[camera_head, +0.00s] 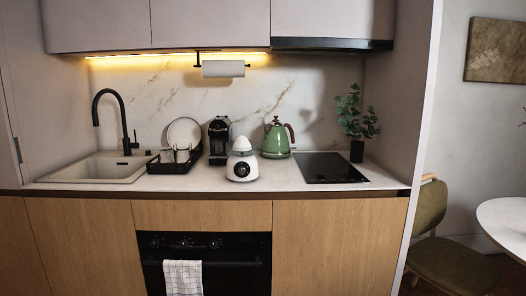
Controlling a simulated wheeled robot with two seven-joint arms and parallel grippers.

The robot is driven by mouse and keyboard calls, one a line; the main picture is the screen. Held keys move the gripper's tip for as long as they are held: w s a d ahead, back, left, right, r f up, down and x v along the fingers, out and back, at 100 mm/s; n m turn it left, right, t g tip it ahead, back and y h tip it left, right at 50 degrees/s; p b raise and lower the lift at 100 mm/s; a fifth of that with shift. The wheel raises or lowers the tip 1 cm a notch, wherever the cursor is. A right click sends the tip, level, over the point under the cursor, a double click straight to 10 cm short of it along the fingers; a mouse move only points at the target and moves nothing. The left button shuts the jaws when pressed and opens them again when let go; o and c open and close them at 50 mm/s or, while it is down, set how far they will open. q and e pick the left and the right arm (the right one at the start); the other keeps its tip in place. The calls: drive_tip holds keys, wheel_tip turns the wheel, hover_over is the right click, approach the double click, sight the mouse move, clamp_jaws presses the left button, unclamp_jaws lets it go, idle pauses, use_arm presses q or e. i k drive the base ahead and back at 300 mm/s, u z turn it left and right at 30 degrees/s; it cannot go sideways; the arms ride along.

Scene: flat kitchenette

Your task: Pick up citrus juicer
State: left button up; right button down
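Neither of my grippers shows in the head view, and nothing touches the juicer from the front.
A green kettle (275,141) stands close behind the juicer to the right, a black coffee machine (219,138) behind left. A dish rack (173,167) with cups and a plate, then the sink (95,168), lie left. A black hob (328,168) lies right. A chair (445,258) stands far right.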

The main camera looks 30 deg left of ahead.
sight(251, 165)
drive_tip(key=i, duration=2.65)
drive_tip(key=u, duration=1.2)
